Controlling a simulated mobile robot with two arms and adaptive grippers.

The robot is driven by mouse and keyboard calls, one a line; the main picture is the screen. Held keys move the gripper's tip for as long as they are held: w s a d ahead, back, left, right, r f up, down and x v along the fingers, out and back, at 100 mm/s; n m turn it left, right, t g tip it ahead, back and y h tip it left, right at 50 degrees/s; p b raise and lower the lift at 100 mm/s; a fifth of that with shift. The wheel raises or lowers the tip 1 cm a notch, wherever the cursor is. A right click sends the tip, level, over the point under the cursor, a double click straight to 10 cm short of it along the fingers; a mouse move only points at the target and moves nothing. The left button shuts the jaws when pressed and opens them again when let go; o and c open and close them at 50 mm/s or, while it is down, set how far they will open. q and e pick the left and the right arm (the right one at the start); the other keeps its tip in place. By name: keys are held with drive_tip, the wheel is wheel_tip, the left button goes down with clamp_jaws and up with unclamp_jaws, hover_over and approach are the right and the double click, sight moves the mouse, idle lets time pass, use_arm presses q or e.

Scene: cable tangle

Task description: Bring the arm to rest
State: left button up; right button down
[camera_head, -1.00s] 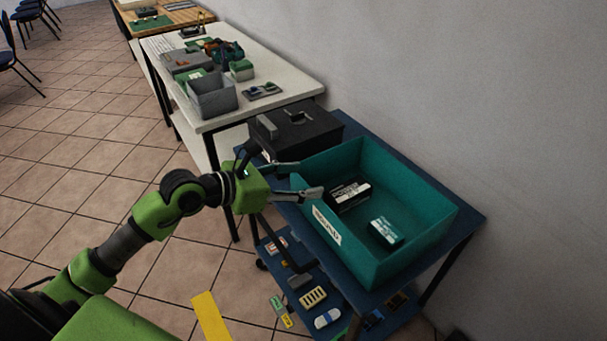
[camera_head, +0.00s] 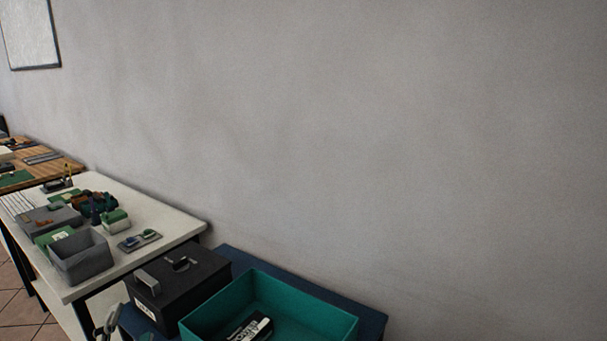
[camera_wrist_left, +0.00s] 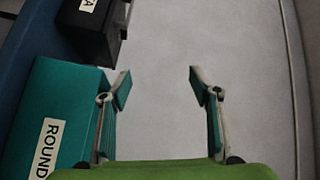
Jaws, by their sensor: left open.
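My left gripper (camera_wrist_left: 158,82) is open and empty in the left wrist view, its two fingers well apart with only a plain grey surface between them. In the head view only a small part of it (camera_head: 109,321) shows at the bottom edge, left of the black box. A teal bin (camera_head: 335,316) is at the bottom of the head view, partly cut off, with a black-and-white package (camera_head: 251,327) inside. The bin (camera_wrist_left: 72,78) is left of the fingers in the wrist view, with a "ROUND" label. My right gripper is not in view.
A black lidded box (camera_head: 196,285) stands beside the bin on a blue cart (camera_head: 371,318). It also shows in the wrist view (camera_wrist_left: 97,38). A white table (camera_head: 160,216) at left holds a grey bin (camera_head: 82,262) and several small items. A bare grey wall (camera_head: 350,130) lies behind.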

use_arm(q)
drive_tip(key=s+a+f+n+g+y, duration=0.1)
drive_tip(key=s+f+n+g, duration=0.4)
drive_tip(key=f, duration=0.6)
drive_tip(key=s+d+f+n+g+h, duration=0.25)
drive_tip(key=s+d+f+g, duration=0.35)
drive_tip(key=s, duration=0.3)
drive_tip(key=s+d+f+n+g+h, duration=0.25)
drive_tip(key=s+d+f+g, duration=0.2)
drive_tip(key=s+f, duration=0.35)
drive_tip(key=s+d+f+m, duration=0.1)
drive_tip(key=s+f, duration=0.2)
drive_tip(key=f, duration=2.5)
drive_tip(key=s+a+f+g, duration=0.2)
drive_tip(key=s+f, duration=1.3)
drive_tip(key=s, duration=0.2)
drive_tip(key=shift+a, duration=0.3)
